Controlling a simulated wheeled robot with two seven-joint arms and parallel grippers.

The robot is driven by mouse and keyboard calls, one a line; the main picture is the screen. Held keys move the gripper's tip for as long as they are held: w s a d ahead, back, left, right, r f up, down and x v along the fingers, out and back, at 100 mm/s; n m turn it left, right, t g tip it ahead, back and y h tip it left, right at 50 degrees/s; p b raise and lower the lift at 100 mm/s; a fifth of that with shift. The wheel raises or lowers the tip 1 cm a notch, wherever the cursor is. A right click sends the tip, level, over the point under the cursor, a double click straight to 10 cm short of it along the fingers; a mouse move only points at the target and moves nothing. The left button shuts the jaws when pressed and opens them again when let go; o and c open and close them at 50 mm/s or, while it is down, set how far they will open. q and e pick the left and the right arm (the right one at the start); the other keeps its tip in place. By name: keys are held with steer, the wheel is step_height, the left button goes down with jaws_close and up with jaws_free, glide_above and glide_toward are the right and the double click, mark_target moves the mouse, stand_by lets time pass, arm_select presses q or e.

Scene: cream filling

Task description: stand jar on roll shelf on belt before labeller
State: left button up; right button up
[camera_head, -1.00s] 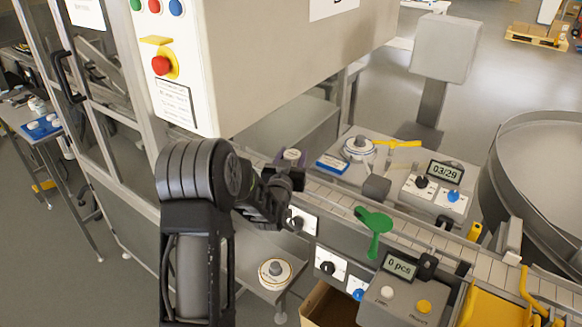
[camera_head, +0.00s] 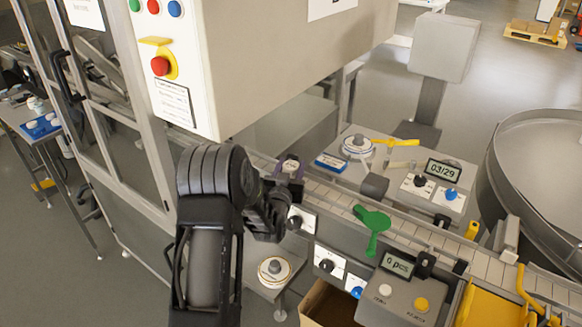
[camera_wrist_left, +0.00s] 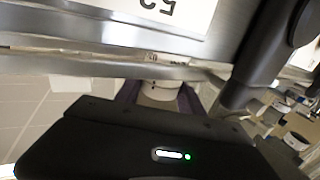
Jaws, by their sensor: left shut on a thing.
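My left gripper (camera_head: 290,168) is shut on a small jar with a pale lid (camera_head: 291,165), at the left end of the visible belt, beside the big machine housing. In the left wrist view the white jar (camera_wrist_left: 160,90) sits between the purple fingertips (camera_wrist_left: 187,102). I cannot tell whether its base touches the belt (camera_head: 325,190). The labeller (camera_head: 358,147) appears to be the unit with a white roll behind the belt. The roll shelf (camera_head: 290,252) is low in front and bears a white roll (camera_head: 274,271). My right gripper is not in view.
A blue pad (camera_head: 331,162) lies behind the belt, near the jar. A dark block (camera_head: 374,187) stands at the belt's far edge. A green paddle (camera_head: 373,225) stands at its near side. The machine housing (camera_head: 290,60) overhangs the left. A cardboard box (camera_head: 328,306) is below.

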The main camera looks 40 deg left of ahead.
arm_select(q)
steer(key=shift+f+b, duration=0.4)
steer(key=shift+b, duration=0.05)
steer(key=o, duration=1.4)
steer(key=shift+r, duration=0.1)
steer(key=shift+o, duration=0.2)
steer(key=shift+r+p, duration=0.5)
steer(key=shift+p, duration=0.3)
steer(key=b+v, duration=0.3)
steer(key=v, duration=0.9)
steer(key=shift+f, duration=0.2)
